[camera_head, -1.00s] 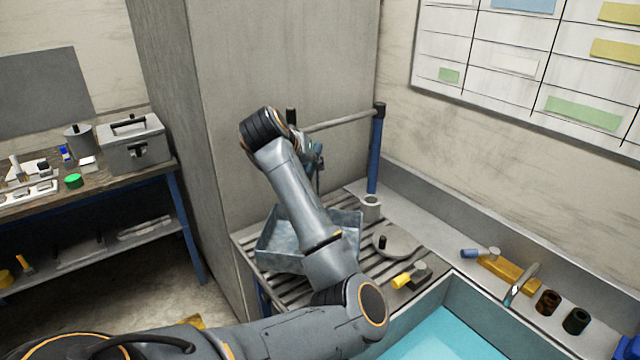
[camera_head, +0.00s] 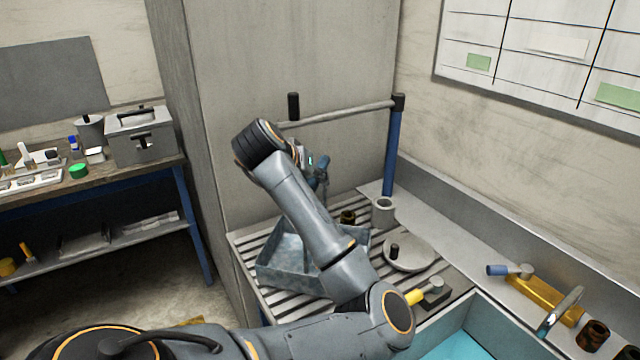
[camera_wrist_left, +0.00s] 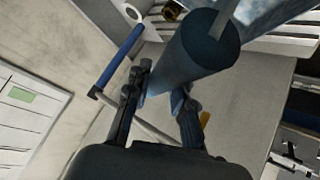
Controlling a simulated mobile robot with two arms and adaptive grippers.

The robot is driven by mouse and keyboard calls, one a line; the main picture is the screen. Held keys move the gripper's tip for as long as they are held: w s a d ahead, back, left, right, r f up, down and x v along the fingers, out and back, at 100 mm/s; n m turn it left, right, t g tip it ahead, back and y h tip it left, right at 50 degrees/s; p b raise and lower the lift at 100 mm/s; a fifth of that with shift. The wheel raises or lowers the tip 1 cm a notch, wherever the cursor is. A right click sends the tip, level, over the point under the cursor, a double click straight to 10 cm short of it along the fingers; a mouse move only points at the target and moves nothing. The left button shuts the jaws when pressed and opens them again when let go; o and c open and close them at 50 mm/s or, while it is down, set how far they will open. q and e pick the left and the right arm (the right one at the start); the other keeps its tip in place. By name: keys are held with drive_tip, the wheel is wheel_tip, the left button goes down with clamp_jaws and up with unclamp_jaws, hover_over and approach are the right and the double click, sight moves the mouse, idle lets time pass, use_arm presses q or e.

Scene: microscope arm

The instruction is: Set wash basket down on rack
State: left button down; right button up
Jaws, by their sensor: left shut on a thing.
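The wash basket (camera_head: 285,272) is an open, blue-grey metal box, seen over the slatted rack (camera_head: 248,246). It looks roughly level and very low over the slats; I cannot tell whether its bottom touches them. My left arm hides its middle. My left gripper (camera_head: 316,172) is above the basket, partly hidden by its own wrist. In the left wrist view, its fingers (camera_wrist_left: 163,88) are shut on the basket's thick dark blue handle (camera_wrist_left: 205,45); part of the basket (camera_wrist_left: 278,14) shows beyond. My right gripper is not in view.
A brown pot (camera_head: 348,217), a pale ring (camera_head: 383,210) and a round lid with a knob (camera_head: 410,254) stand behind and right of the basket. A blue post (camera_head: 392,155) and rail (camera_head: 345,114) border the rack's back. A water-filled sink (camera_head: 455,345) lies front right.

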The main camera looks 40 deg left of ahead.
use_arm(q)
drive_tip(key=shift+s+r, duration=0.15)
drive_tip(key=shift+s, duration=0.15)
drive_tip(key=shift+s+r, duration=0.1)
drive_tip(key=shift+s, duration=0.25)
drive_tip(key=c, duration=1.5)
unclamp_jaws()
drive_tip(key=shift+s+a+f, duration=0.1)
drive_tip(key=shift+a+f, duration=0.05)
drive_tip(key=shift+f, duration=0.1)
drive_tip(key=shift+c, duration=0.2)
drive_tip(key=o, duration=0.4)
drive_tip(key=shift+w, duration=0.2)
drive_tip(key=shift+s+r, duration=0.1)
drive_tip(key=shift+r, duration=0.05)
drive_tip(key=shift+s+r, duration=0.1)
drive_tip(key=shift+r, duration=0.05)
drive_tip(key=p+v, duration=0.3)
drive_tip(key=v, duration=0.8)
drive_tip(key=shift+s+r, duration=0.2)
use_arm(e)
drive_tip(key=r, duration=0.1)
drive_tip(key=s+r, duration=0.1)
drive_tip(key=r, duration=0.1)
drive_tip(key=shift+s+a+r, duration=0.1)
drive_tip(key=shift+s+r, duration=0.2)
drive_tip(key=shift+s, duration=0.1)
